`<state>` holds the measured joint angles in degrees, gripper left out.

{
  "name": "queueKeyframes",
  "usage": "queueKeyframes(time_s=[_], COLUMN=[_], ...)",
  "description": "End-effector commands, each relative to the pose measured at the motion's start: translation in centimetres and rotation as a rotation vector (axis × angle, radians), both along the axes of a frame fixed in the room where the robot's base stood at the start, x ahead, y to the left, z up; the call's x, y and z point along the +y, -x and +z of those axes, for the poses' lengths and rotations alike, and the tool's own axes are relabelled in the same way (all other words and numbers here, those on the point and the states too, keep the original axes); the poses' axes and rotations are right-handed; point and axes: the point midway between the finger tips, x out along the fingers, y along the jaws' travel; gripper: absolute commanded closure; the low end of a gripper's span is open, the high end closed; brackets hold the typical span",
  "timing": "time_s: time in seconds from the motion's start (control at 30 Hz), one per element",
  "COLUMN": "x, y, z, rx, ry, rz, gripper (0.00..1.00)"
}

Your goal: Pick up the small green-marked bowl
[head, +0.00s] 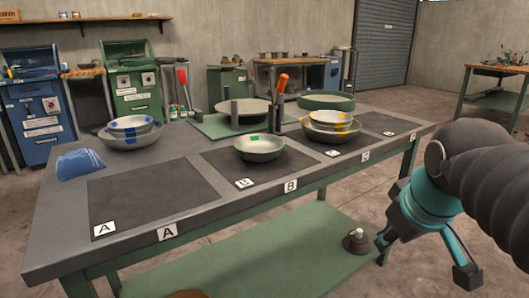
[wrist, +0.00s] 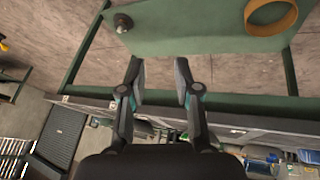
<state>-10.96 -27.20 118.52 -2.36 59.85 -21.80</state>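The small bowl with green marks (head: 262,155) is pale grey and stands upright on the dark mat labelled B (head: 222,172), near the middle of the table. My gripper (head: 425,265) is at the right in the head view, off the table's right front side and well apart from the bowl. It points down, with its fingers spread and nothing between them. In the wrist view, my gripper (wrist: 159,72) is open and empty, with the lower shelf and floor beyond it. I cannot make out the green-marked bowl clearly in the wrist view.
Blue-marked bowls (head: 131,142) are stacked at the table's left, by a blue cloth (head: 80,163). Yellow-marked bowls (head: 330,137) are stacked right of the green-marked bowl. A wheel with upright handles (head: 235,120) stands behind. Mat A (head: 150,195) is empty. The lower green shelf (head: 260,262) holds a small knobbed object (head: 356,241).

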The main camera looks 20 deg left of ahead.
Motion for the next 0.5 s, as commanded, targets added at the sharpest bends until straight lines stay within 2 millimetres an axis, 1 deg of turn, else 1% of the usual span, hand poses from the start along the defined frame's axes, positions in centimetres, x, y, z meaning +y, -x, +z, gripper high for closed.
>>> queueKeyframes(time_s=[0.03, 0.1, 0.17, 0.2, 0.27, 0.3, 0.37, 0.4, 0.47, 0.5], x=[1.6, 3.8, 5.9, 7.4, 9.8, 11.5, 14.1, 15.9, 18.5, 20.1], y=[-2.0, -4.3, -6.1, -7.2, -8.7, -9.7, -10.9, -11.6, -12.5, -12.9], z=[1.7, 4.0, 5.7, 6.9, 8.4, 9.3, 10.6, 11.3, 12.3, 12.8], rx=[-0.007, -0.018, -0.030, -0.039, -0.053, -0.063, -0.079, -0.092, -0.110, -0.120], ry=[0.038, 0.095, 0.143, 0.175, 0.224, 0.255, 0.303, 0.334, 0.379, 0.406], rz=[0.093, 0.221, 0.330, 0.403, 0.512, 0.584, 0.692, 0.761, 0.860, 0.920], gripper=[0.68, 0.68, 0.68, 0.68, 0.68, 0.68, 0.68, 0.68, 0.68, 0.68])
